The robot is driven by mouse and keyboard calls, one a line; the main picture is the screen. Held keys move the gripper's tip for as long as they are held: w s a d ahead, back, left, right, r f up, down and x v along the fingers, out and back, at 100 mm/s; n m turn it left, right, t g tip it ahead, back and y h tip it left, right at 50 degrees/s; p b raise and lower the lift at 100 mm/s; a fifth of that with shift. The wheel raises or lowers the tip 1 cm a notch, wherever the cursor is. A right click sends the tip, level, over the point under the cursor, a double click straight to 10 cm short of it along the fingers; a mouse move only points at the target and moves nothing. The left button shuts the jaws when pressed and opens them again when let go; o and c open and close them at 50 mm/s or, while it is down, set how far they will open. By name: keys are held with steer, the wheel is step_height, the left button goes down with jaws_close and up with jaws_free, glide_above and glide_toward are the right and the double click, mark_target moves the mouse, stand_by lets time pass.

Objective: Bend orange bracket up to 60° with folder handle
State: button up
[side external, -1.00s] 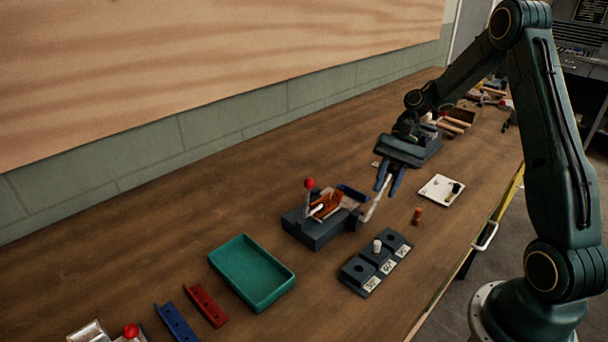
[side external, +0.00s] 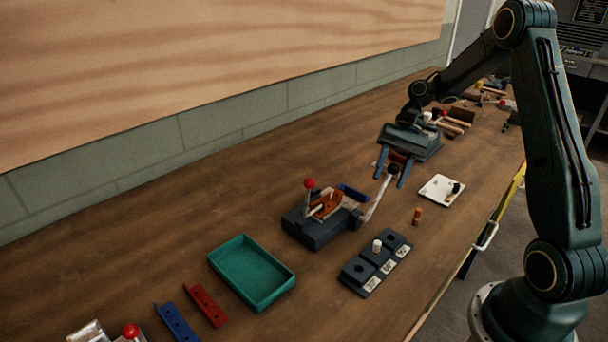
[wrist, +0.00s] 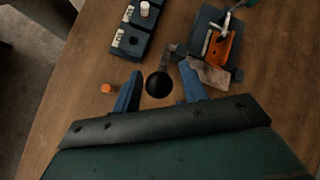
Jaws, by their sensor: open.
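The orange bracket (side external: 328,203) sits in the dark folder (side external: 318,233), which has a red-knobbed lever (side external: 310,184). The bracket also shows in the wrist view (wrist: 221,48); its exact bend angle cannot be read. The folder handle (side external: 377,200) is a pale bar slanting up from the folder's right end, with a black ball knob (wrist: 158,85). My gripper (side external: 390,182) is open. In the wrist view its blue fingers (wrist: 160,72) stand on either side of the knob, with a visible gap on both sides.
A dark block with labelled holes (side external: 362,271) holds a white peg (side external: 377,246) in its middle hole. An orange-brown cylinder (side external: 417,216) and a white plate (side external: 441,190) are nearby. A green tray (side external: 290,288), red bracket (side external: 206,305) and blue bracket (side external: 176,322) lie at front left.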

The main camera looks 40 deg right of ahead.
steer(key=shift+v, duration=2.45)
steer(key=shift+w, duration=0.1)
steer(key=s+a+r+n+t+h, duration=0.3)
steer(key=a+r+n+h, duration=0.15)
steer(key=a+r, duration=0.8)
steer(key=s+a+n+t+h, duration=0.1)
steer(key=s+n+t, duration=0.1)
steer(key=s, duration=0.5)
steer(key=s+a+f+n+t+h, duration=0.1)
steer(key=s+n, duration=0.3)
steer(key=s, duration=0.4)
steer(key=shift+s+a+t+h, duration=0.25)
steer(key=shift+a+t+h, duration=0.25)
steer(key=shift+a+h, duration=0.2)
